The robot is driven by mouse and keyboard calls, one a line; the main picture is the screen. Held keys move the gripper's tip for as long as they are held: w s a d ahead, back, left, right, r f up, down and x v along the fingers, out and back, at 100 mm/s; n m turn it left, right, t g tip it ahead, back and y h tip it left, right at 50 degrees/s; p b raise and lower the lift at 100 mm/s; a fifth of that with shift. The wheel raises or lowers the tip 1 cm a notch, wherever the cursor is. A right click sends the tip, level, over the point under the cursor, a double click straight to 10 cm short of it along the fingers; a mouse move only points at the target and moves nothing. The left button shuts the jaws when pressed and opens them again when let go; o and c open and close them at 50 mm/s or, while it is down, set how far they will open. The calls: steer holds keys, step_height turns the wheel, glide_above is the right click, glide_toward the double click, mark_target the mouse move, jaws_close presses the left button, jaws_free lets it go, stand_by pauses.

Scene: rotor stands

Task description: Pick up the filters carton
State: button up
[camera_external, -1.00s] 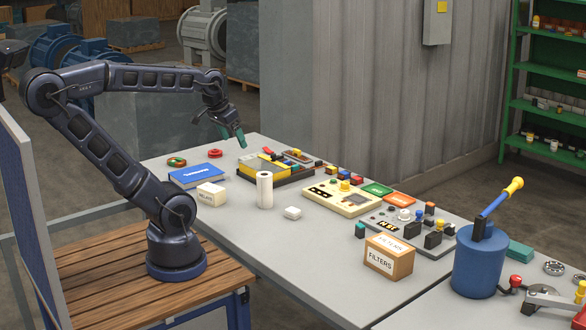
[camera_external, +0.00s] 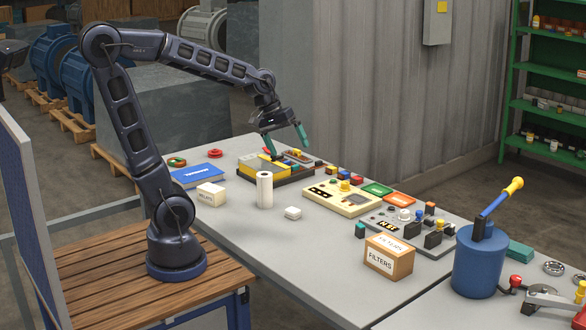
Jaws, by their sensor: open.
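The filters carton (camera_external: 381,263) is a small brown box with white "FILTERS" labels on its front and top. It stands upright on the grey table, near the front edge at the right, left of the blue canister. My gripper (camera_external: 288,148) has teal fingers spread apart and is open and empty. It hangs above the tray of tools at the back of the table, well to the left of and behind the carton, and is not touching the carton.
A blue canister (camera_external: 480,262) with a yellow-tipped lever stands right of the carton. A grey panel with knobs (camera_external: 418,240) lies just behind it. A white roll (camera_external: 264,190), a small white box (camera_external: 211,195) and a blue book (camera_external: 195,177) are to the left. Bare table lies left of the carton.

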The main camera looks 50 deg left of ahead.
steer(key=w+d+f+n+g+h, duration=0.1)
steer(key=w+d+f+n, duration=0.25)
steer(key=d, duration=0.35)
steer(key=w+d+f+n+g+h, duration=0.1)
steer(key=w+d+f+n, duration=0.15)
steer(key=w+d, duration=0.35)
steer(key=n, duration=0.5)
glide_toward(389, 243)
steer(key=shift+w+a+g+h, duration=0.25)
steer(key=shift+a+g+h, duration=0.05)
steer(key=shift+a+h, duration=0.15)
steer(key=shift+d+f, duration=0.45)
steer(key=shift+d, duration=0.05)
steer(key=shift+a+x, duration=0.15)
steer(key=shift+x, duration=2.45)
steer(key=shift+a+x, duration=0.1)
steer(key=shift+x, duration=2.5)
steer(key=shift+f, duration=0.1)
steer(key=c, duration=1.2)
steer(key=shift+c, duration=0.8)
